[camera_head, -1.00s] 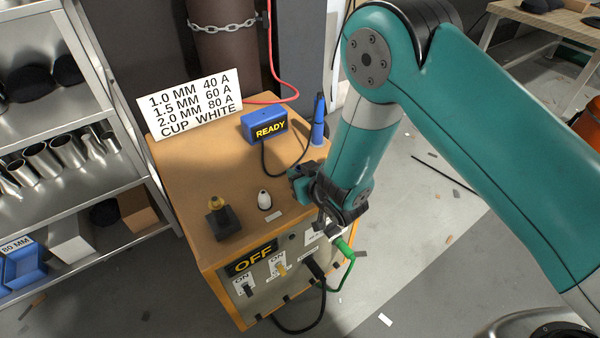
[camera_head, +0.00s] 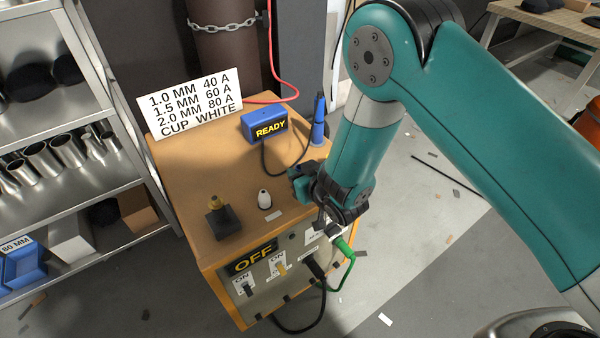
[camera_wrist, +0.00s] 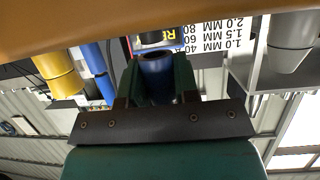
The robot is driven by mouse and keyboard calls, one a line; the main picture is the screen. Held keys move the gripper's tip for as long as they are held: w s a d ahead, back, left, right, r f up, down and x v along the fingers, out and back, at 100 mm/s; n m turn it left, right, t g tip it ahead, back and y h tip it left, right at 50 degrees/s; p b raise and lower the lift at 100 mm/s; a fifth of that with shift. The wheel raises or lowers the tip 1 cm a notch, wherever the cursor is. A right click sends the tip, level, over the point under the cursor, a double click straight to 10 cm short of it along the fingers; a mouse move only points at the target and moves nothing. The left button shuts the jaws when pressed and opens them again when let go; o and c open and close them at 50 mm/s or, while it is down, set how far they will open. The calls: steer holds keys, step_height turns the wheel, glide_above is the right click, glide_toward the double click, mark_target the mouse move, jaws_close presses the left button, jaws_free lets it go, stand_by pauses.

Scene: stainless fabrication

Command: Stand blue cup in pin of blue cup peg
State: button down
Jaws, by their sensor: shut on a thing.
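My gripper (camera_wrist: 157,82) is shut on the blue cup (camera_wrist: 157,66), which sits between its green fingers in the upside-down wrist view. A dark round piece (camera_wrist: 151,38) shows just beyond the cup; I cannot tell whether it is the blue cup peg or whether they touch. In the head view my gripper (camera_head: 326,222) is over the cabinet's front right edge. The held cup is hidden there by the wrist, and I cannot make out the blue cup peg.
The orange cabinet (camera_head: 180,185) carries a white cup (camera_head: 264,199), a brass piece on a black block (camera_head: 222,223), a blue READY box (camera_head: 264,124), a blue torch (camera_head: 318,125) and a sign (camera_head: 192,103). A yellow stepped piece (camera_wrist: 58,72) stands beside my gripper. Cables hang in front.

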steer(key=shift+f+b, duration=0.85)
steer(key=shift+f, duration=0.2)
steer(key=c, duration=0.8)
jaws_free()
steer(key=shift+r, duration=0.1)
